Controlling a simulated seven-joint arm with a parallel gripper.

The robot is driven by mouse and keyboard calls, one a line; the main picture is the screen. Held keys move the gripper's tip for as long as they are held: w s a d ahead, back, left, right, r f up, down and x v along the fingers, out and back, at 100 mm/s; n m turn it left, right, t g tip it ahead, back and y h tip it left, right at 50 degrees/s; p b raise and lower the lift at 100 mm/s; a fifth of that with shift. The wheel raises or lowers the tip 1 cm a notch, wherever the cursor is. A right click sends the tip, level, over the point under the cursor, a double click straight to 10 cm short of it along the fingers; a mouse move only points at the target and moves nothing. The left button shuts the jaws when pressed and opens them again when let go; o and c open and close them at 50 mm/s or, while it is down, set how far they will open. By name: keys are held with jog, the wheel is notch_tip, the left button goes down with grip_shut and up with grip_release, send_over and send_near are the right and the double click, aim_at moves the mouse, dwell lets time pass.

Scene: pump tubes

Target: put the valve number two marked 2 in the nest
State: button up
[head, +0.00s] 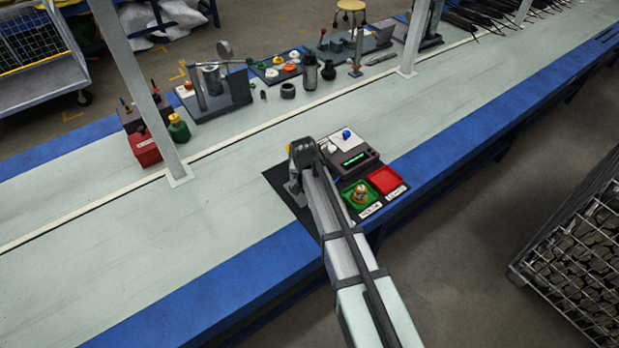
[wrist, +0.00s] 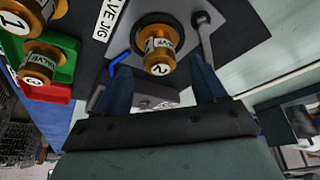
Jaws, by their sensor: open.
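The valve marked 2 (wrist: 158,48), a brass body with a white label band, shows in the wrist view. Its base is at a dark round ring, which looks like the nest (wrist: 141,30), on the grey plate lettered "VALVE JIG". I cannot tell how deep it sits. My gripper (wrist: 160,65) is open, its two dark blue fingers on either side of the valve with visible gaps. In the head view my gripper (head: 295,184) is over the dark mat, and my arm hides valve 2 and most of the jig.
In the wrist view, brass valves marked 1 (wrist: 25,18) and 3 (wrist: 40,65) stand at the left by the green tray (wrist: 68,50). A silver lever (wrist: 205,38) lies beside the ring. In the head view, the red tray (head: 385,179) and a display box (head: 354,160) are right of my arm.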

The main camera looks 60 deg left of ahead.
jog(key=v, duration=0.7)
jog(key=shift+r, duration=0.35)
jog(key=shift+s+d, duration=0.1)
jog(key=w+d+f+m+h, duration=0.15)
jog(key=w+d+f, duration=0.25)
jog(key=w+d, duration=0.9)
jog(key=w+d+f+m+h, duration=0.15)
jog(key=w+d+f, duration=0.25)
jog(key=w+d, duration=0.9)
jog(key=s+d+f+m+g, duration=0.1)
jog(key=d+f+m, duration=0.15)
jog(key=d, duration=1.65)
jog(key=s+d+f+m+g, duration=0.1)
jog(key=d+f+m, duration=0.15)
jog(key=d, duration=1.65)
jog(key=s+d+f+m+g, duration=0.15)
jog(key=s+d, duration=0.25)
jog(key=d, duration=0.6)
jog(key=s+f+g, duration=0.3)
jog(key=s+f, duration=0.7)
jog(key=s, duration=0.4)
jog(key=s+f+g, duration=0.3)
jog(key=s+f, duration=0.8)
jog(key=s, duration=0.4)
jog(key=shift+s+a+f, duration=0.2)
jog(key=shift+s+a, duration=0.1)
jog(key=shift+s, duration=0.05)
